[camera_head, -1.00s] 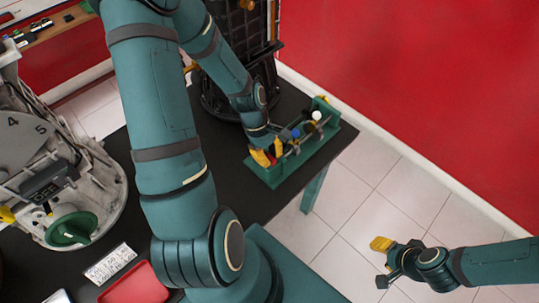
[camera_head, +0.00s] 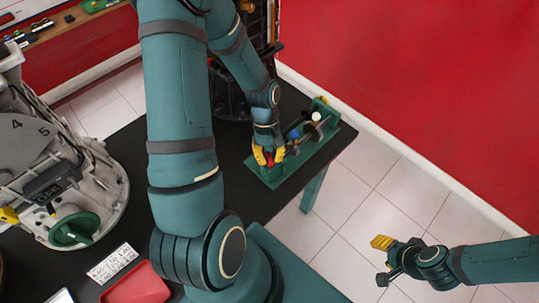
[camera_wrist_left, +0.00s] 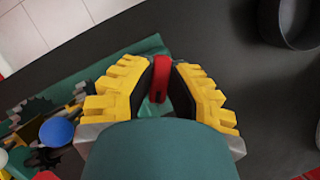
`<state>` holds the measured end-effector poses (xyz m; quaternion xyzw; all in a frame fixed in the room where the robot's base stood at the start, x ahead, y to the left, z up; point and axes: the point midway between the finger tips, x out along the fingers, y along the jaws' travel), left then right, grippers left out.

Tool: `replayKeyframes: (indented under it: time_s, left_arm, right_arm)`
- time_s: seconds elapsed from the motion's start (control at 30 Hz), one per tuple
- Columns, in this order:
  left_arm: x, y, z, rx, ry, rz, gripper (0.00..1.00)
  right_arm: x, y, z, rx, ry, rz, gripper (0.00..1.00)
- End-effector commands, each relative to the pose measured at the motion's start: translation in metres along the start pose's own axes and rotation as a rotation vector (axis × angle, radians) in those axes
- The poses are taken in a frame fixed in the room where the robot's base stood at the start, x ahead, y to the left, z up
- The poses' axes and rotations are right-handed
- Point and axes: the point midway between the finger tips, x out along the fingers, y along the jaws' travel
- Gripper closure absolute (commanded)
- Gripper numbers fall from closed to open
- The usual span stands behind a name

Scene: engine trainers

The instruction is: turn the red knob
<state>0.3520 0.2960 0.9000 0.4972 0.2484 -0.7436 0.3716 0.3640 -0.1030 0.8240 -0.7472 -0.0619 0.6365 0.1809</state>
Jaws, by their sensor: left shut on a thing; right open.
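The red knob (camera_wrist_left: 160,78) shows in the left wrist view between the two yellow fingers of my left gripper (camera_wrist_left: 158,82). In the head view the red knob (camera_head: 269,160) is a small red patch between the fingers of my left gripper (camera_head: 268,157), at the near left end of the green fixture (camera_head: 265,176). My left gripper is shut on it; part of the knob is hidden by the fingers. My right gripper (camera_head: 382,256) is open and empty, over the tiled floor at the lower right.
The fixture carries other levers and knobs, including a blue ball (camera_wrist_left: 56,131) and a white ball (camera_head: 316,116). A grey engine trainer with a green knob (camera_head: 74,229) stands on the black table at left. A red tray (camera_head: 135,284) lies in front.

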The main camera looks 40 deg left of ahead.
Motion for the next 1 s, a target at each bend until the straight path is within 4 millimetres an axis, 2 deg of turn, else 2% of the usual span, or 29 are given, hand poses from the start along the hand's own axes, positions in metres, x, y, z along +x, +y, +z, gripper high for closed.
replayKeyframes:
  time_s: [1.0]
  left_arm:
    - [0.0018,-0.0003,0.0010,0.883,-0.004,-0.367,1.00]
  right_arm:
    - [0.0008,0.0003,0.0001,0.000,0.000,0.000,0.53]
